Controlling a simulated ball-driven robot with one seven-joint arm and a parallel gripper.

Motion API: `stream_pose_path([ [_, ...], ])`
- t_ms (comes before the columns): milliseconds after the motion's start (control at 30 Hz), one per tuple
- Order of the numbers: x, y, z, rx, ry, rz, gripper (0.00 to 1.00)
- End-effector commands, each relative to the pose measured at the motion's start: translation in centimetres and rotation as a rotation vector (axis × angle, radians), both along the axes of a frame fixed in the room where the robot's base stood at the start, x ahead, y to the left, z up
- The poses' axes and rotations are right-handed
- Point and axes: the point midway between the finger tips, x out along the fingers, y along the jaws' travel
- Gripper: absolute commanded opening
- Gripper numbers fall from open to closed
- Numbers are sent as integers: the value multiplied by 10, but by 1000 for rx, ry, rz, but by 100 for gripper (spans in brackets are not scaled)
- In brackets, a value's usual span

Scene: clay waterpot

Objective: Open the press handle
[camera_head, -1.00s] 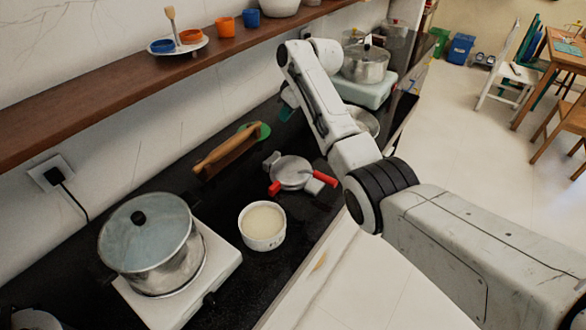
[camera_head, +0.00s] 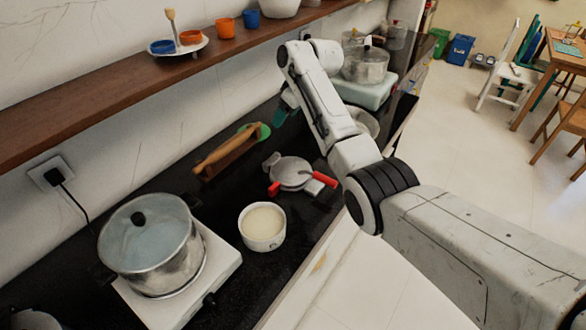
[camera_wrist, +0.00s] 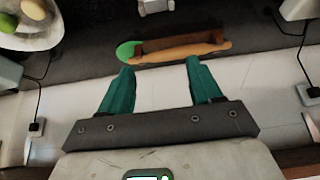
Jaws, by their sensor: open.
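The press (camera_head: 291,173) is a round grey metal piece with red-gripped handles (camera_head: 325,179). It lies on the black counter in the head view, and its lid looks down. In the wrist view only a small pale part, perhaps of the press (camera_wrist: 155,5), shows at the top edge. My gripper (camera_wrist: 158,78) has two teal fingers spread apart with nothing between them. In the head view one teal finger (camera_head: 281,115) shows behind my arm, near the wall and up and left of the press, apart from it.
A brown shelf (camera_head: 110,97) runs above the counter.

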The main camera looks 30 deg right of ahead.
Motion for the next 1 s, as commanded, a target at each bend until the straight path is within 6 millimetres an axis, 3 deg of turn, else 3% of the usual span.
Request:
stream_pose_path([
  [300, 0, 0, 2, 0, 0, 0, 64],
  [1000, -19, -7, 39, 0, 0, -1, 64],
])
